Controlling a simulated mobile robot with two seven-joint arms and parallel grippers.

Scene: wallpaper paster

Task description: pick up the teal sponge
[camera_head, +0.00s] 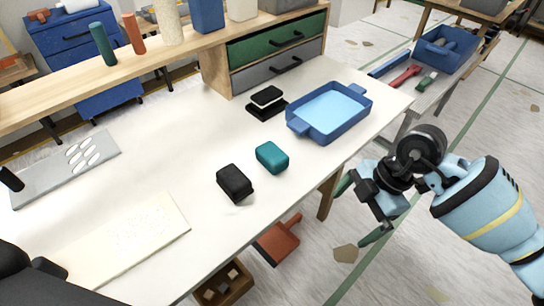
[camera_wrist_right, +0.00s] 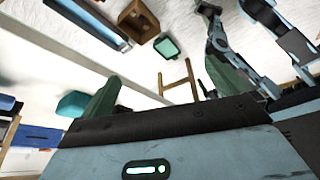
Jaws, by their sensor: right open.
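The teal sponge (camera_head: 272,157) is a small rounded block lying on the white table near its front edge. A black block (camera_head: 234,182) lies close to its left, with a small gap. My right gripper (camera_head: 360,212) is to the right of the sponge, out past the table's front edge. Its green fingers are spread and nothing is between them. In the right wrist view the open fingers (camera_wrist_right: 160,68) stand far apart, and a teal shape that looks like the sponge (camera_wrist_right: 72,103) shows beside the left finger, partly hidden. My left gripper is not in view.
A blue tray (camera_head: 310,129) with light blue inside stands behind and right of the sponge. A pale board (camera_head: 128,240) and a slotted grey plate (camera_head: 40,184) lie at left. Table around the sponge's right side is clear.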

